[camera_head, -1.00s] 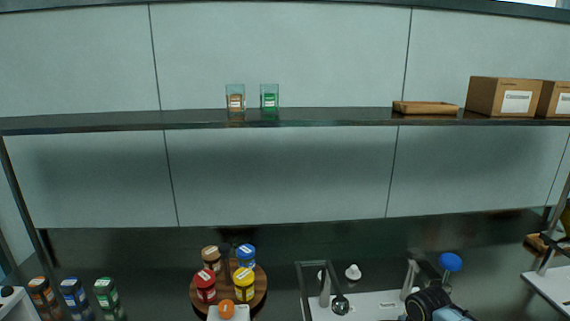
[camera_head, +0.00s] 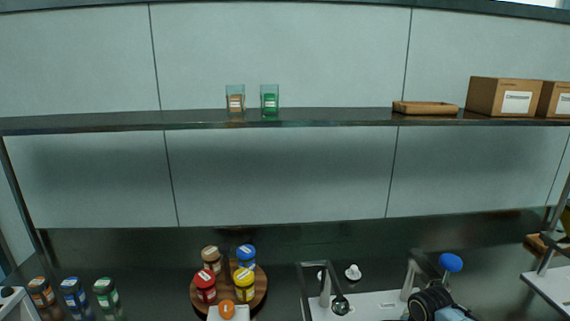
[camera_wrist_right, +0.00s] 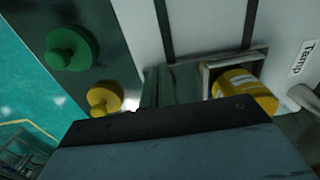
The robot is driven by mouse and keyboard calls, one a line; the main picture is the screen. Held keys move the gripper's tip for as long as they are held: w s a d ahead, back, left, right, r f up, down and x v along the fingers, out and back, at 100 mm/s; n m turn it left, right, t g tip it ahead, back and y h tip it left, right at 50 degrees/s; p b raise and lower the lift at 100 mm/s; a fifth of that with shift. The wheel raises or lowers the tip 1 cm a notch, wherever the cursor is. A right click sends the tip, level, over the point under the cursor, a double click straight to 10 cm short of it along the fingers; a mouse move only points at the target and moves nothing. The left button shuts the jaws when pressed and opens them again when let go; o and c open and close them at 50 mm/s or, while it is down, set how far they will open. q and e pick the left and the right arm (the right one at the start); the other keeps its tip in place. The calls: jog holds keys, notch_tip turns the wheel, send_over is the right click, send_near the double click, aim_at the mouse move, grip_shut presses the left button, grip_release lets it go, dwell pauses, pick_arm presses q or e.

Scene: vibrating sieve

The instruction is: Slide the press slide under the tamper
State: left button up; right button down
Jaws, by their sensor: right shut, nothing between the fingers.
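In the right wrist view, my right gripper (camera_wrist_right: 172,84) is shut and empty, close to a metal frame (camera_wrist_right: 207,80). A yellow container (camera_wrist_right: 245,88) sits in or behind that frame. A white "Tamp" label (camera_wrist_right: 302,60) is to its right. I cannot tell whether the fingers touch the frame, or which part is the press slide. In the head view, a white-based station (camera_head: 375,303) stands at the bottom, with an upright post (camera_head: 409,276) and a blue ball knob (camera_head: 450,262). My right arm (camera_head: 432,304) covers its right part. My left gripper is out of view.
A green knob (camera_wrist_right: 72,47) and a yellow knob (camera_wrist_right: 103,98) stand left of the gripper. In the head view, a round wooden board (camera_head: 262,286) holds several coloured jars. More jars (camera_head: 73,293) stand at the left. A shelf (camera_head: 330,119) spans above the counter.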

jog(key=shift+d, duration=1.1)
jog(key=shift+w+d, duration=0.15)
jog(key=shift+d, duration=1.15)
jog(key=shift+w+d, duration=0.1)
jog(key=shift+d, duration=1.15)
jog(key=shift+a, duration=0.15)
jog(key=shift+a+p, duration=0.55)
jog(key=shift+p, duration=0.25)
notch_tip(320, 180, up, 9)
jog(key=p, duration=1)
jog(key=shift+r, duration=0.1)
